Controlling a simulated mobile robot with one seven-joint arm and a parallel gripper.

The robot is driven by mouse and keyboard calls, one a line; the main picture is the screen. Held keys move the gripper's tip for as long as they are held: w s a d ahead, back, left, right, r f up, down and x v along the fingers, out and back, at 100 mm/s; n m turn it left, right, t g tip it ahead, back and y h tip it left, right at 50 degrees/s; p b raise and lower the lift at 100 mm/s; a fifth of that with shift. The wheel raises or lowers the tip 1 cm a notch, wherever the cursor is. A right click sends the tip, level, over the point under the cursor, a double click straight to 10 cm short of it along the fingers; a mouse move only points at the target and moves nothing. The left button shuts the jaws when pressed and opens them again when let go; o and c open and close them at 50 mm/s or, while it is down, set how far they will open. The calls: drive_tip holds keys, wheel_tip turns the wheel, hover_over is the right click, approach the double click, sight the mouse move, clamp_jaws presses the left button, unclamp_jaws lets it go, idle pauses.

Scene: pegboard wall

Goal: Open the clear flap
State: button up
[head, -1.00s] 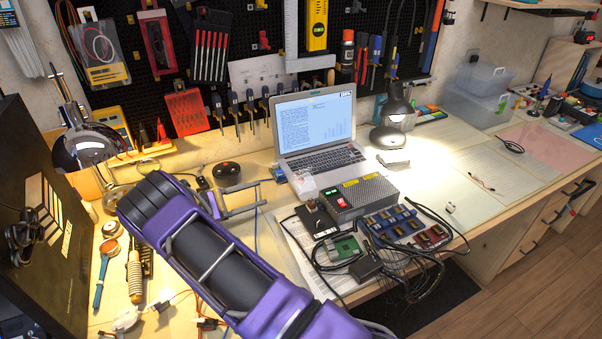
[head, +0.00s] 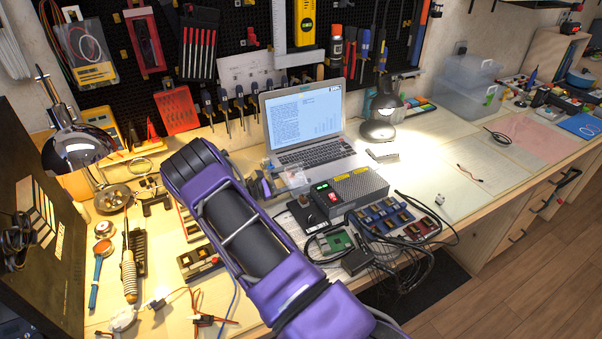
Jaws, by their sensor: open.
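A small clear piece (head: 297,179), which looks like the clear flap, shows beside the switch end of the grey power box (head: 357,190), in front of the laptop. It is too small and see-through to tell how far it is open. The box has a green and a red switch on its near-left end. My gripper (head: 268,184) is open, just left of the clear piece, and mostly hidden behind my purple and black arm. I cannot tell whether a fingertip touches the flap.
The laptop (head: 306,128) stands open close behind. A small black box with a knob (head: 306,201), a green circuit board (head: 335,241), several connector blocks and loose cables lie in front and right. A desk lamp (head: 380,118) stands behind right.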

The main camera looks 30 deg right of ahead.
drive_tip(key=shift+d, duration=0.55)
clamp_jaws()
drive_tip(key=shift+a+r+m+b, duration=0.1)
drive_tip(key=shift+r+m+b, duration=0.05)
drive_tip(key=shift+m+b, duration=0.75)
drive_tip(key=r+m+b, duration=0.1)
drive_tip(key=m, duration=0.1)
drive_tip(key=r+m+b, duration=0.1)
drive_tip(key=shift+s+m, duration=0.4)
